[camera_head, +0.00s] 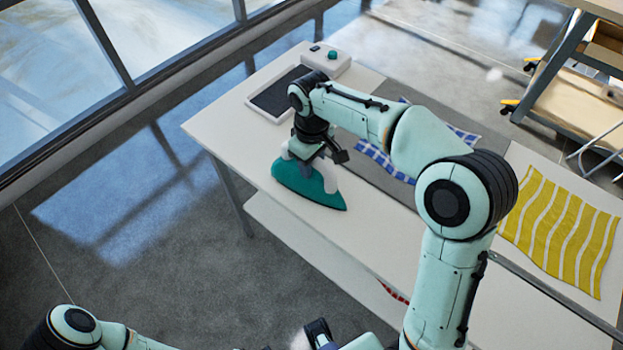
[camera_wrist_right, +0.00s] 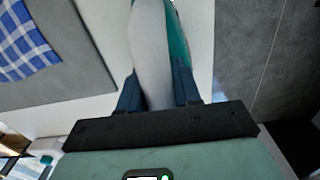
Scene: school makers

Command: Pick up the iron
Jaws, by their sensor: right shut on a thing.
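The iron (camera_head: 308,188) has a teal body and a light grey handle. It is at the white table's near left edge, its tip pointing right. In the head view I cannot tell whether it touches the table. My right gripper (camera_head: 308,150) comes down on it from above and is shut on its handle. In the right wrist view the grey handle (camera_wrist_right: 150,50) lies between the two dark fingers of the right gripper (camera_wrist_right: 158,92). My left arm shows at the bottom left of the head view, but its gripper cannot be made out clearly.
The white table (camera_head: 230,130) carries a dark iron rest (camera_head: 275,97) with a white control box (camera_head: 327,60) behind it. A blue checked cloth (camera_head: 375,160) lies on a grey mat, partly behind my right arm. A yellow striped cloth (camera_head: 560,230) lies at the right.

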